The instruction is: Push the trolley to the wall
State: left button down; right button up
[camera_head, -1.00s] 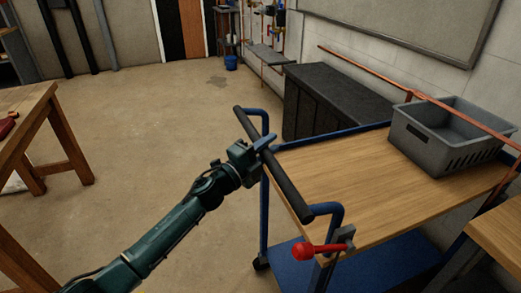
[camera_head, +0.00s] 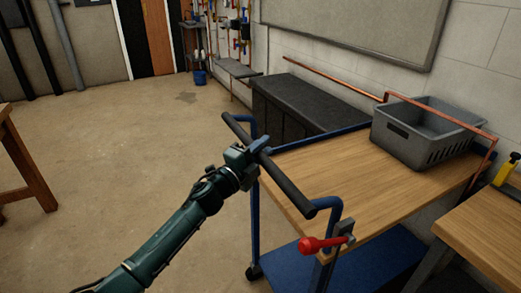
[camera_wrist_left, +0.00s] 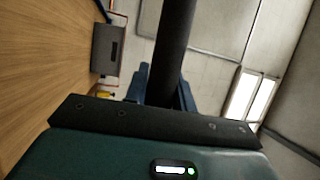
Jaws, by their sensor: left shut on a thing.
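The trolley has a wooden top (camera_head: 335,170), a blue frame and lower shelf, and a dark push bar (camera_head: 283,182) on its near left end. A red-handled lever (camera_head: 318,244) sits at its near corner. My left gripper (camera_head: 252,150) is shut on the push bar, toward its far end. In the left wrist view the bar (camera_wrist_left: 175,45) runs up from between the blue fingers. The wall (camera_head: 465,82) stands behind the trolley's far side. My right gripper is not in view.
A grey crate (camera_head: 422,135) stands on the trolley top. A black chest (camera_head: 305,108) stands by the wall beyond the trolley. Copper pipe (camera_head: 333,78) runs along the wall. A wooden bench (camera_head: 490,232) is close at right. Open floor lies left.

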pick_arm(q)
jog(key=shift+d+r, duration=0.1)
jog(key=shift+r, duration=0.1)
jog(key=c, duration=1.5)
grip_release()
jog(key=shift+d, duration=0.1)
jog(key=shift+o, duration=0.7)
jog(key=shift+w+d+f, duration=0.1)
jog(key=shift+f, duration=0.05)
jog(key=shift+o, duration=1)
jog(key=v, duration=1.3)
jog(key=shift+a+b, duration=0.2)
jog(key=shift+b, duration=0.1)
